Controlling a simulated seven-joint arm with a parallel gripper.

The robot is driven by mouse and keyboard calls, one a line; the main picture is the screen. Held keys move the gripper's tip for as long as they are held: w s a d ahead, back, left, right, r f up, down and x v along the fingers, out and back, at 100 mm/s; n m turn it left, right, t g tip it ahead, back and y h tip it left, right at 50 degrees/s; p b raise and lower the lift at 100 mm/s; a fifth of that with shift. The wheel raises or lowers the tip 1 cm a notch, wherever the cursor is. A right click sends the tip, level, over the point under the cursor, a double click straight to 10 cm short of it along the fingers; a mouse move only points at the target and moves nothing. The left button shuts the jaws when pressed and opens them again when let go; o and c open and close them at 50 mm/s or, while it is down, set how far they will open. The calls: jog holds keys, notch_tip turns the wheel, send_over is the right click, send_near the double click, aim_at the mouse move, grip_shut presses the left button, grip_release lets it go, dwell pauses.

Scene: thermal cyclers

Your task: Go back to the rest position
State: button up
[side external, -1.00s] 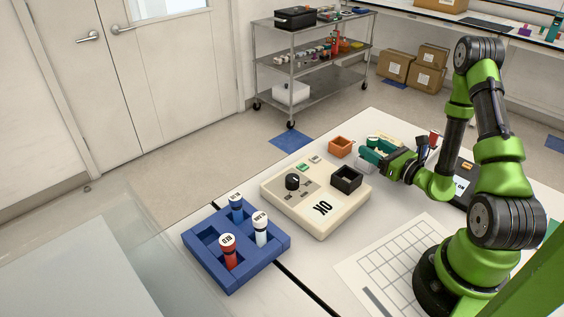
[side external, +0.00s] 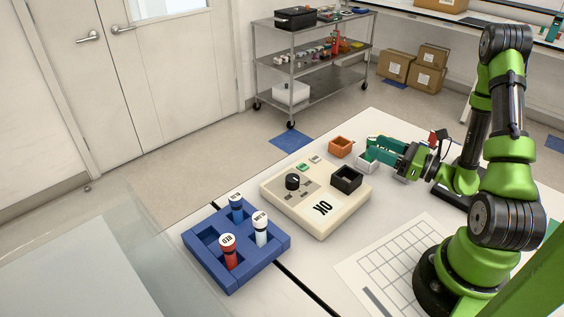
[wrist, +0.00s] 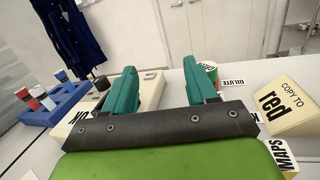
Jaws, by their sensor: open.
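My gripper (side external: 371,150) is open and empty, with its teal fingers level above the right side of the table. They point left in the side view, close to a small white open box (side external: 366,162), which they partly cover. The wrist view shows both fingers of the gripper (wrist: 162,78) spread apart with nothing between them.
A blue rack (side external: 262,272) holds red, white and blue tubes at the front left. An orange box (side external: 341,147) stands behind the cream device. A "COPY TO red" sign (wrist: 283,106) stands right of the fingers in the wrist view. A gridded sheet (side external: 395,262) lies before my base.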

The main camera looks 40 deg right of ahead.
jog(key=a+r+n+g+y, duration=0.1)
jog(key=a+n+y, duration=0.1)
jog(key=a+n, duration=0.1)
jog(key=a+r+n+g+y, duration=0.2)
jog(key=a+n+y, duration=0.1)
jog(key=a+r+n+g+y, duration=0.2)
jog(key=a+y, duration=0.1)
jog(key=a, duration=0.1)
jog(key=shift+w+a+n, duration=0.1)
jog(key=shift+w+n, duration=0.3)
jog(key=s+a+r+n+g+h, duration=0.1)
jog(key=s+a+r+n+g, duration=0.1)
jog(key=s+a+n+g, duration=0.75)
notch_tip(320, 180, up, 9)
jog(key=w+n+t+h, duration=0.3)
jog(key=n+h, duration=0.6)
jog(key=n, duration=0.3)
jog(key=shift+d+f, duration=0.2)
jog(key=shift+d, duration=0.2)
